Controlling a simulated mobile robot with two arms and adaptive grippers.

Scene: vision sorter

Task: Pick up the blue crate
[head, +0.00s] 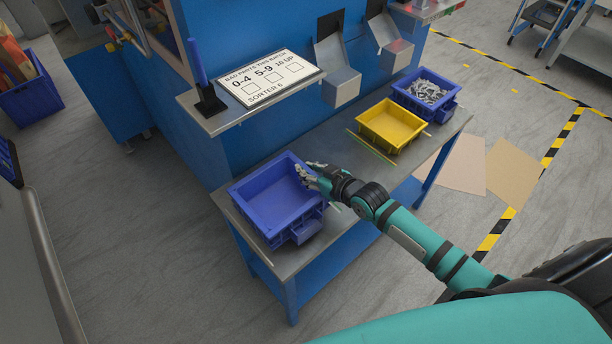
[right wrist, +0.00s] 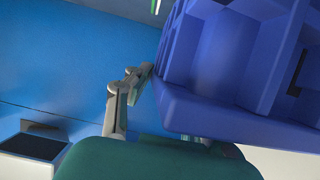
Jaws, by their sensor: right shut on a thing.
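An empty blue crate (head: 278,208) is at the near left end of the metal table, with a small bin-like front part facing the table's front edge. My right gripper (head: 308,177) reaches in from the right and is shut on the crate's right rim. In the right wrist view the crate (right wrist: 215,112) fills the upper right, and one finger of the gripper (right wrist: 145,95) shows against its wall. The other finger is mostly hidden. I cannot tell whether the crate rests on the table or is slightly raised. My left gripper is out of view.
A yellow crate (head: 388,128) and a second blue crate (head: 426,90) full of metal parts stand farther right on the table (head: 340,165). A shelf with a sign (head: 270,82) overhangs behind the empty crate. The tabletop between the empty and yellow crates is mostly clear.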

